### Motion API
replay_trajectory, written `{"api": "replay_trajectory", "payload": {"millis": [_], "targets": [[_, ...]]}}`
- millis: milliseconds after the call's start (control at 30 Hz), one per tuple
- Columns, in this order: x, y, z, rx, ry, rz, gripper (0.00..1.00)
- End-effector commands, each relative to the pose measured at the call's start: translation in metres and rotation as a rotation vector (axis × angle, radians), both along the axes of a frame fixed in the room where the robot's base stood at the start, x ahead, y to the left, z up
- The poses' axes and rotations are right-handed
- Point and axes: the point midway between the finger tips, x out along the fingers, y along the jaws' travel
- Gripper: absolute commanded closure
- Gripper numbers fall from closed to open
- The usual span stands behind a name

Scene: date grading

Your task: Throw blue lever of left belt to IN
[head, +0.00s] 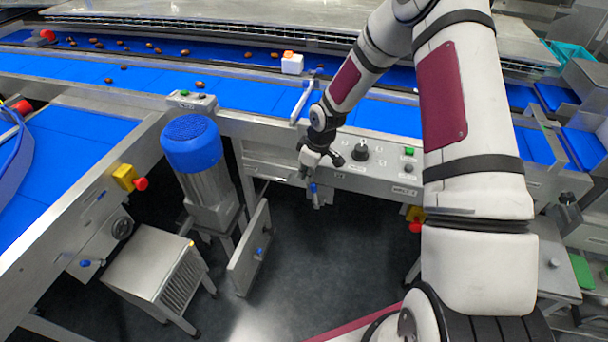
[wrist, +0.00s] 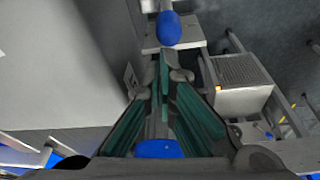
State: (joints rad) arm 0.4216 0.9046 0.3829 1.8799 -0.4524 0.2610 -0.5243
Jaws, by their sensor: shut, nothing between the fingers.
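A blue-handled lever (head: 314,190) hangs at the front of the middle machine, just below my gripper (head: 316,172) in the head view. Another small blue handle (head: 86,263) sticks out from the left belt's frame (head: 100,235). In the wrist view my gripper (wrist: 164,58) is shut and empty, its fingertips together. A blue knob (wrist: 169,29) on a metal shaft shows just beyond the fingertips; I cannot tell whether they touch. A second blue part (wrist: 158,149) shows low between the finger linkages. The IN marking is not readable.
A control panel with a black rotary knob (head: 360,151) lies right of my gripper. A blue motor (head: 191,142), a hinged metal plate (head: 250,250) and a louvred metal box (head: 152,268) stand to the left. Dark floor (head: 330,260) is clear below.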

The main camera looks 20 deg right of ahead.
Motion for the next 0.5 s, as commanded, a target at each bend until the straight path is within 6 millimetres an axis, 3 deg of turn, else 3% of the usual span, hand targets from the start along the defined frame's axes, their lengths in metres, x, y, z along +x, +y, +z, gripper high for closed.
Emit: {"api": "replay_trajectory", "payload": {"millis": [500], "targets": [[-0.034,-0.046,0.006,0.000,0.001,-0.003,1.00]]}}
